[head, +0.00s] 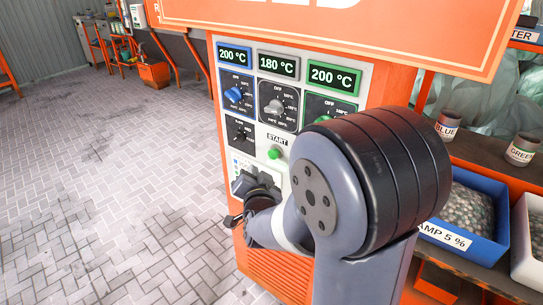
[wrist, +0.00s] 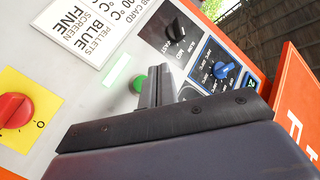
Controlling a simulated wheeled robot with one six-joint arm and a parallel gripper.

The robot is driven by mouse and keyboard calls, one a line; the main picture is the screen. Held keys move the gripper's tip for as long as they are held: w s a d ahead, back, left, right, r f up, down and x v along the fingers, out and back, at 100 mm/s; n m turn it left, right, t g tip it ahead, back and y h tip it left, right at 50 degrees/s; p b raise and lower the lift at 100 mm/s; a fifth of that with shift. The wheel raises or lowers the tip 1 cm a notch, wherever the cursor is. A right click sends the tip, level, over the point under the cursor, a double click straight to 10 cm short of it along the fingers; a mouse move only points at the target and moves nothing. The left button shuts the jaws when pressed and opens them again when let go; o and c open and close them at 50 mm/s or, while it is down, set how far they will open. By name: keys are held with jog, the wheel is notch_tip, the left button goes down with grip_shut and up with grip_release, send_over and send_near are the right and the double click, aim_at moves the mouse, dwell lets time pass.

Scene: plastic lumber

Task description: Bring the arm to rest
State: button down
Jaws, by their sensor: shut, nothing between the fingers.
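My arm (head: 375,190) is bent in front of an orange machine's control panel. My gripper (head: 252,177) is at the panel's lower part, below the green START button (head: 274,153). In the wrist view the gripper's two fingers (wrist: 157,82) are together with nothing between them. They appear beside the green button (wrist: 139,84); I cannot tell whether they touch the panel. The arm and gripper hide part of the panel's lower half.
The panel has a blue knob (head: 234,95), a grey knob (head: 275,107) and displays reading 200, 180 and 200 °C. A red switch (wrist: 12,110) shows in the wrist view. A blue pellet bin (head: 465,243) stands right of my arm. The paved floor (head: 110,190) at left is clear.

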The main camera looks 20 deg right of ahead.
dwell(0.4)
jog(key=d+p, duration=0.1)
jog(key=w+d+p, duration=0.1)
jog(key=p, duration=0.1)
jog(key=shift+w+r, duration=0.2)
jog(key=shift+w, duration=0.1)
jog(key=shift+p, duration=0.55)
jog(key=s+a, duration=0.3)
jog(key=a, duration=0.2)
jog(key=shift+s+f+b, duration=0.25)
jog(key=shift+s+b, duration=0.15)
jog(key=shift+b, duration=0.05)
jog(key=shift+w+d, duration=0.1)
